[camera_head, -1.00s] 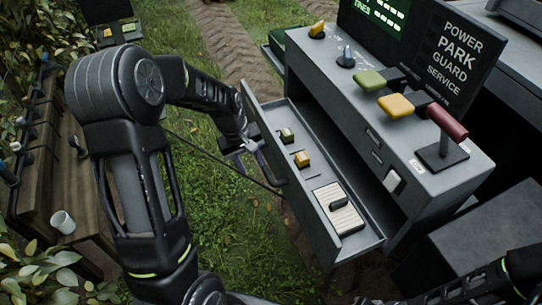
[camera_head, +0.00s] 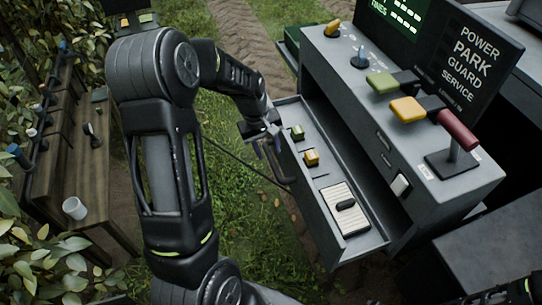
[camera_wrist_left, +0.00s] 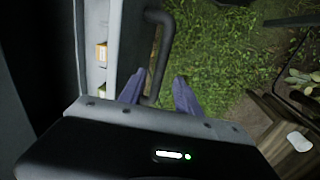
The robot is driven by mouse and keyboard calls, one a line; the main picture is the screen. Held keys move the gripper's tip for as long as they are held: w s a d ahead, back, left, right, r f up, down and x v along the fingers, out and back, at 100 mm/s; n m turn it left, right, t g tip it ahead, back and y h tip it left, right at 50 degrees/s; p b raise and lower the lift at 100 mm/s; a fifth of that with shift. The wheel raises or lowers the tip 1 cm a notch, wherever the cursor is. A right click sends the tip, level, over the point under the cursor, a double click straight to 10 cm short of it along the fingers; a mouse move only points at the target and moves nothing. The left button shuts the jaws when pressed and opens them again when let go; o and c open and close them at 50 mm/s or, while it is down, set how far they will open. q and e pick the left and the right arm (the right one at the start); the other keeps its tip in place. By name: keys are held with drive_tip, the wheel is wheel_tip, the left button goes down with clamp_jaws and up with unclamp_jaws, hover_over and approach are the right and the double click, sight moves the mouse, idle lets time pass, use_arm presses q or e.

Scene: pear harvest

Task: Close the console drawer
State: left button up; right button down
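The console (camera_head: 440,190) stands at the right, and its grey drawer (camera_head: 372,243) is pulled out toward the left. A dark bar handle (camera_head: 281,168) is on the drawer's outer front. My left gripper (camera_head: 268,146) is at this handle. In the left wrist view, the open fingers (camera_wrist_left: 160,90) lie on either side of the handle bar (camera_wrist_left: 158,50), with grass showing between bar and right finger; contact is unclear. My right gripper is out of view.
The console top carries a green lever (camera_head: 384,82), a yellow lever (camera_head: 408,108) and a red-handled lever (camera_head: 457,130). A wooden bench (camera_head: 85,165) with a white cup (camera_head: 74,208) stands at the left. Grass lies between bench and console.

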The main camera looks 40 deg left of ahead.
sight(272, 160)
use_arm(q)
drive_tip(key=shift+w+d+f, duration=0.15)
drive_tip(key=shift+w+f, duration=0.05)
drive_tip(key=shift+f, duration=1)
drive_tip(key=shift+w+d+f, duration=0.1)
drive_tip(key=shift+w+f, duration=0.1)
drive_tip(key=shift+f, duration=0.95)
drive_tip(key=shift+c, duration=0.3)
clamp_jaws()
